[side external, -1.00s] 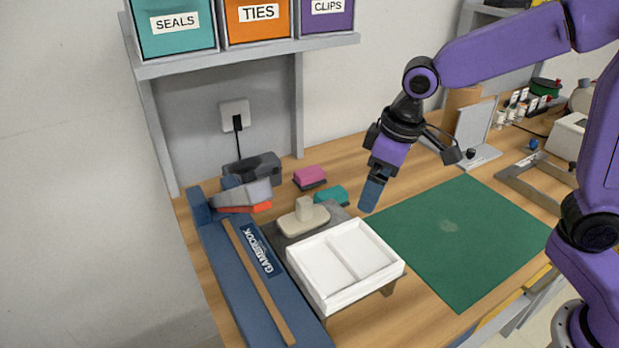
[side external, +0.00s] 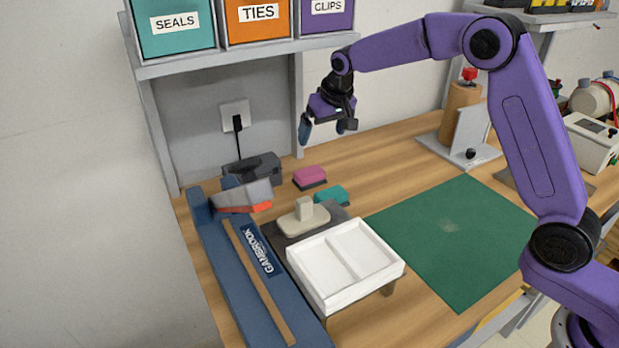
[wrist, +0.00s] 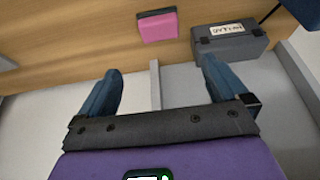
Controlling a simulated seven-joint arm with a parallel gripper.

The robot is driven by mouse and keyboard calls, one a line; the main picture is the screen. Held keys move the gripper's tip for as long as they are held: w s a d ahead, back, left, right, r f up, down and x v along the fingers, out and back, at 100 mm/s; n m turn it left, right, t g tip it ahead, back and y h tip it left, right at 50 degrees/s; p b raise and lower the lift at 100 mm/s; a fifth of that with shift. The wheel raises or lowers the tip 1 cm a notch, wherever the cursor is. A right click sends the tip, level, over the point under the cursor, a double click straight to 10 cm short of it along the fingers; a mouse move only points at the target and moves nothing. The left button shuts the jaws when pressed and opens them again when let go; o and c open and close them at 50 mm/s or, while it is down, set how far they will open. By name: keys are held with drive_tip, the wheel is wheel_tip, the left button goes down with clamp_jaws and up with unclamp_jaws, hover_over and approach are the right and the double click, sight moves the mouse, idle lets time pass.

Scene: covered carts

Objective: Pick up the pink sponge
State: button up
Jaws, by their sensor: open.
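The pink sponge (side external: 310,175) lies on the wooden bench in the side external view, between a dark grey device and a teal sponge (side external: 331,194). It has a dark underside. In the wrist view the pink sponge (wrist: 158,27) shows at the top middle, beyond the fingertips. My gripper (side external: 322,132) is above the bench, higher than the pink sponge and apart from it. Its blue fingers (wrist: 160,82) are spread wide in the wrist view, with nothing between them.
A dark grey device (side external: 252,167) with a cable stands left of the pink sponge; a labelled dark box (wrist: 230,42) is beside it in the wrist view. A shelf (side external: 250,56) with bins overhangs behind. A white tray (side external: 318,303) stands in front; a green mat (side external: 480,235) lies right.

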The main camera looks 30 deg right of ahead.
sight(309, 170)
drive_tip(key=x, duration=1.7)
drive_tip(key=shift+f, duration=0.2)
drive_tip(key=c, duration=0.9)
drive_tip(key=shift+o, duration=0.2)
drive_tip(key=shift+r, duration=0.5)
wheel_tip(309, 170, up, 2)
drive_tip(key=shift+r, duration=0.1)
drive_tip(key=s+d+r, duration=0.2)
drive_tip(key=s+r, duration=0.7)
drive_tip(key=s, duration=0.4)
drive_tip(key=shift+s+d+r, duration=0.3)
drive_tip(key=shift+s+r, duration=0.1)
